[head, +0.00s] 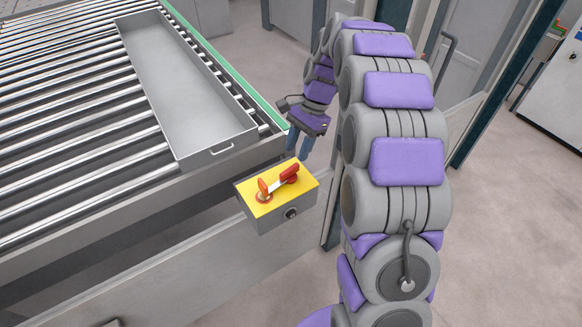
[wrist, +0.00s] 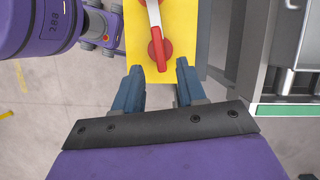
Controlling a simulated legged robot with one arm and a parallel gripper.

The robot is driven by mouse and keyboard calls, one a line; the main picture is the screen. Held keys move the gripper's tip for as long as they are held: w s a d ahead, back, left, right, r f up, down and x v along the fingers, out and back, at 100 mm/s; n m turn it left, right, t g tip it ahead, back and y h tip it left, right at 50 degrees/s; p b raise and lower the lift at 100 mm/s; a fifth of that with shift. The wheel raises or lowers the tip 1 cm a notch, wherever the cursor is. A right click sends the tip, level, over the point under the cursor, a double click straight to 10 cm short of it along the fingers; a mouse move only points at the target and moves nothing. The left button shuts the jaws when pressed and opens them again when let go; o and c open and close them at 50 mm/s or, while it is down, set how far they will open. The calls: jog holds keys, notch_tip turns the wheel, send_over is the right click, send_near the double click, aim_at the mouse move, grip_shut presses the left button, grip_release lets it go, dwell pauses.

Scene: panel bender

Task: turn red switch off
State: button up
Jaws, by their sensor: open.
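The red switch (head: 289,173) is a rotary handle with red ends and a pale middle bar. It sits on a box (head: 272,222) with a yellow top and grey sides, fixed at the conveyor's corner. In the wrist view the switch (wrist: 158,48) lies ahead of the fingers, on the yellow plate (wrist: 180,22). My gripper (head: 297,143) is just behind the box in the head view, pointing down. In the wrist view my gripper (wrist: 160,78) is open and empty, with its blue fingers at either side of the plate's near end. They appear apart from the handle.
A roller conveyor (head: 75,120) fills the left, with a long grey tray (head: 185,85) on it. A green strip (head: 225,70) runs along its edge. A dark knob (head: 291,213) is on the box's front. Grey cabinets (head: 490,45) stand behind. Floor (head: 500,230) is clear at right.

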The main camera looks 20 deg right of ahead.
aim_at(290, 168)
jog(key=b+x, duration=0.1)
jog(key=x, duration=0.5)
jog(key=shift+a+f, duration=0.1)
jog(key=shift+f, duration=0.15)
jog(key=shift+c, duration=0.4)
jog(key=shift+s, duration=0.1)
grip_shut()
